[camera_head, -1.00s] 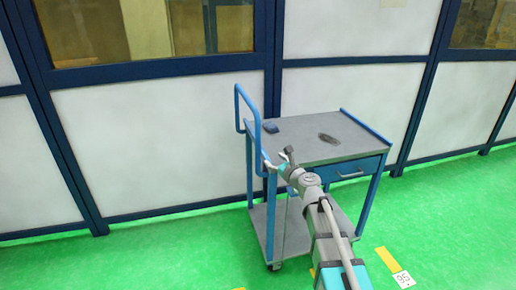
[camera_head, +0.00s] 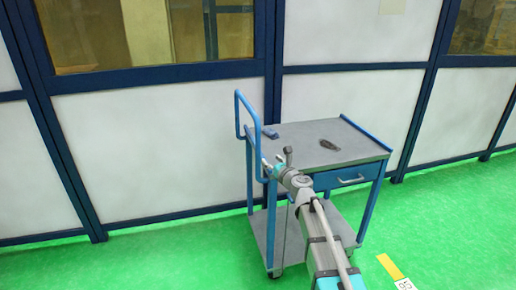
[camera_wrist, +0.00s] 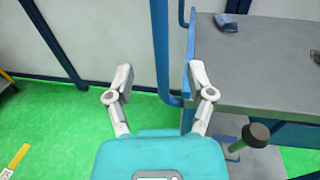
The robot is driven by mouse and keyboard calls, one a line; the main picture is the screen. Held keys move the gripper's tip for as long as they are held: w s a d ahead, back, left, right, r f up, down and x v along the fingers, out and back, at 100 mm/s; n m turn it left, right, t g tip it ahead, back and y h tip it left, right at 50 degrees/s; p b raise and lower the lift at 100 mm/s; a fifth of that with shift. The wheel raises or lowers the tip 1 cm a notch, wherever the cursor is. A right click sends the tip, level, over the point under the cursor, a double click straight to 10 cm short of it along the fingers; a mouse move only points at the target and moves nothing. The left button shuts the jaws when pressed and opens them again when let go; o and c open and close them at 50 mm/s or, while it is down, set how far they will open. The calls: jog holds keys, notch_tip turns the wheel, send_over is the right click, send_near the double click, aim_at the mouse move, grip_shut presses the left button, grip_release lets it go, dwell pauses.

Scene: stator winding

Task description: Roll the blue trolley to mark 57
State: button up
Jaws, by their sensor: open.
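The blue trolley (camera_head: 372,185) stands by the wall, with a grey top, a drawer and a lower shelf. Its upright blue push handle (camera_head: 239,112) is at its left end. My gripper (camera_head: 268,168) is at the handle's lower part, at the trolley's near left corner. In the wrist view my gripper (camera_wrist: 160,76) has its two fingers spread wide. The blue handle tube (camera_wrist: 160,50) stands upright between the fingers, and neither finger clearly touches it. A yellow floor mark (camera_head: 389,266) with a white number label (camera_head: 404,285) lies at lower right; its number is not clearly readable.
A small blue item (camera_head: 270,132) and a dark object (camera_head: 329,144) lie on the trolley top. A panelled wall (camera_head: 160,140) with dark blue frames runs close behind the trolley.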

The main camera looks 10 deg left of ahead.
aim_at(259, 148)
jog(key=x, duration=1.1)
jog(key=shift+w+a, duration=0.2)
grip_shut()
